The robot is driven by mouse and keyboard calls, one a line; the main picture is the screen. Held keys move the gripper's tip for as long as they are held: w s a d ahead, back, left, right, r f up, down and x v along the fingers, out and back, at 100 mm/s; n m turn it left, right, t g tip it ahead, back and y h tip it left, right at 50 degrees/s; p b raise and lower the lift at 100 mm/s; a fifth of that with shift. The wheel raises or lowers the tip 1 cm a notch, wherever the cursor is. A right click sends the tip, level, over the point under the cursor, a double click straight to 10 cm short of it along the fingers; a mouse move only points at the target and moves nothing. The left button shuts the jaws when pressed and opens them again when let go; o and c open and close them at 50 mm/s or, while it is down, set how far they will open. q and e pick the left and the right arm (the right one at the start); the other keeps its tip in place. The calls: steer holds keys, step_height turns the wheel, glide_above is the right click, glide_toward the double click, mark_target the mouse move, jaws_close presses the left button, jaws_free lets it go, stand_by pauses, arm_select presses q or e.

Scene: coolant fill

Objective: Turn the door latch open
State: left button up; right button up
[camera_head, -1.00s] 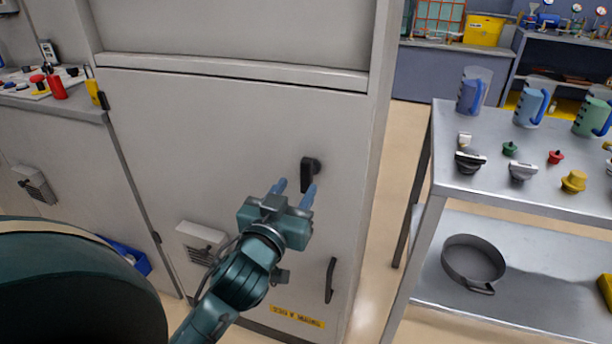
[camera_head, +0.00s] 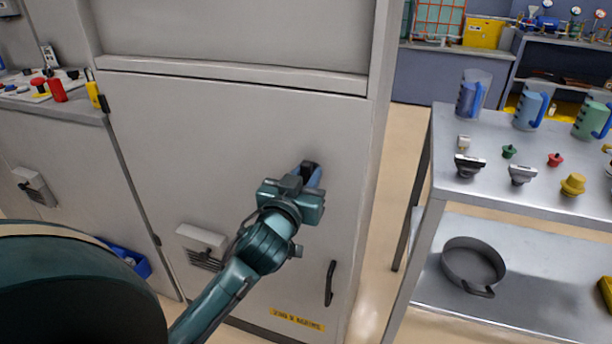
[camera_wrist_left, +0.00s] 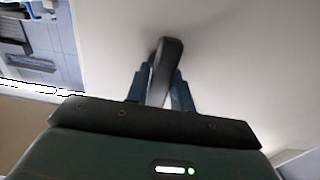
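The door latch (camera_head: 309,165) is a dark handle on the grey cabinet door (camera_head: 230,150); my left gripper mostly covers it in the head view. In the left wrist view the latch (camera_wrist_left: 168,58) stands upright, slightly tilted, between the two blue fingers. My left gripper (camera_head: 307,177) is at the door with its fingers on either side of the latch. In the left wrist view the gripper (camera_wrist_left: 160,88) is open around the latch, close to its right side; contact cannot be told. My right gripper is not in view.
A dark door pull (camera_head: 330,283) and a vented box (camera_head: 201,243) are lower on the cabinet. A metal cart (camera_head: 500,200) with jugs, caps and a round pan (camera_head: 472,262) stands to the right. A floor gap separates cart and cabinet.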

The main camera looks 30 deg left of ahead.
arm_select(q)
jaws_close()
